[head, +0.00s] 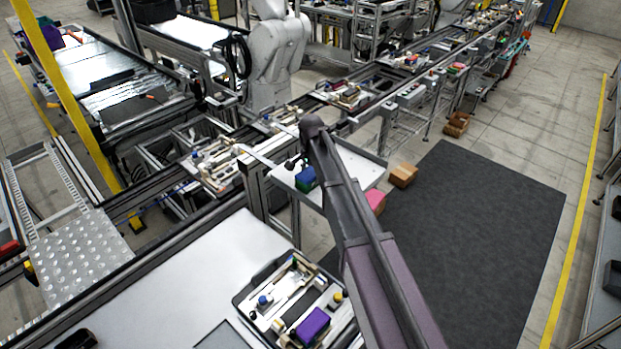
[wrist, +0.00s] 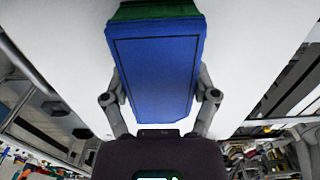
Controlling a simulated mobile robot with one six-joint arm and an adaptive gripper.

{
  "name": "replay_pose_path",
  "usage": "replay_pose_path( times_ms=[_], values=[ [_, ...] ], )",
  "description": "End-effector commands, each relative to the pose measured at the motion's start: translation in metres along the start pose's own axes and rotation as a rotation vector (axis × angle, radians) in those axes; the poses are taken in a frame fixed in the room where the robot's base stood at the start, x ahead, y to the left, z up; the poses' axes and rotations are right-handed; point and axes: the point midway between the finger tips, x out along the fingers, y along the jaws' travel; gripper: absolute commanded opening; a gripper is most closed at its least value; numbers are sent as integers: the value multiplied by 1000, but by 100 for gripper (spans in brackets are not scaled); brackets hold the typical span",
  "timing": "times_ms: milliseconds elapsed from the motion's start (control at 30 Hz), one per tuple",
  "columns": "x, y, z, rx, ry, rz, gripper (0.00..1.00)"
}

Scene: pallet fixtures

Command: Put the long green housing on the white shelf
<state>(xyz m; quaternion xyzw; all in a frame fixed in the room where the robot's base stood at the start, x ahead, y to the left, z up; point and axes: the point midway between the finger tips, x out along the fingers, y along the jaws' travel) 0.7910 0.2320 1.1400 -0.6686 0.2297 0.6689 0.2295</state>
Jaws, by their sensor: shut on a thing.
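The long housing (wrist: 157,75) is held between the fingers of my gripper (wrist: 160,92) in the wrist view. Its near face is blue, and a green part shows at its far end. In the head view the same green-and-blue housing (head: 306,180) is small, beside my gripper (head: 294,163). The white shelf (head: 356,166) lies around and behind it there, partly hidden by my arm. A white surface also fills the wrist view behind the housing. I cannot tell whether the housing touches the shelf.
A tray (head: 247,306) with a purple block (head: 312,326) and small parts sits on the white table at the front. A pink box (head: 376,201) and a cardboard box (head: 403,175) stand near the shelf's right side. A conveyor with loaded pallets (head: 215,165) runs behind.

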Motion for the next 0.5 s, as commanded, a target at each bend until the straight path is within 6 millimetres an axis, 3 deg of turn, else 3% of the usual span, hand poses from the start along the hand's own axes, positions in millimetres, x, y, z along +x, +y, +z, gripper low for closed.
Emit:
replay_pose_path(
  times_ms=[433,467,500],
  values=[
    [4,0,0,0,0,0,23],
    [3,0,0,0,0,0,82],
    [2,0,0,0,0,0,94]
  ],
)
